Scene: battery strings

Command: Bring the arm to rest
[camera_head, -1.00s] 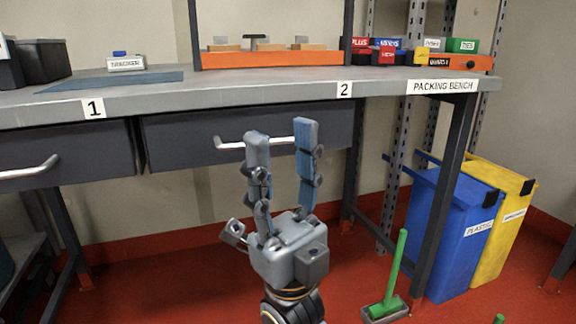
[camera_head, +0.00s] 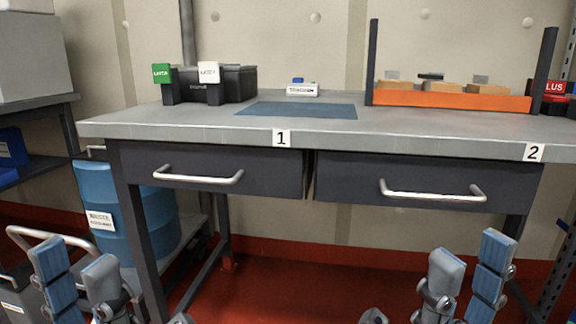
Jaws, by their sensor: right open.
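My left gripper (camera_head: 75,255) is at the lower left, its two blue-grey fingers apart with nothing visible between them. My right gripper (camera_head: 472,248) is at the lower right, also open and empty, with its fingers pointing up. Both show in front of the grey packing bench (camera_head: 400,140), below its top in the picture. The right gripper appears below the handle of the right drawer (camera_head: 335,182). The lower parts of both grippers and most of both arms are cut off by the bottom edge.
The left drawer (camera_head: 210,180) is shut. A blue mat (camera_head: 297,110), a small labelled device (camera_head: 303,91), black bins (camera_head: 235,85) and an orange rack (camera_head: 450,100) are on the bench. A blue drum (camera_head: 97,190) stands at the left, near a trolley handle (camera_head: 40,234). Red floor shows between the grippers.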

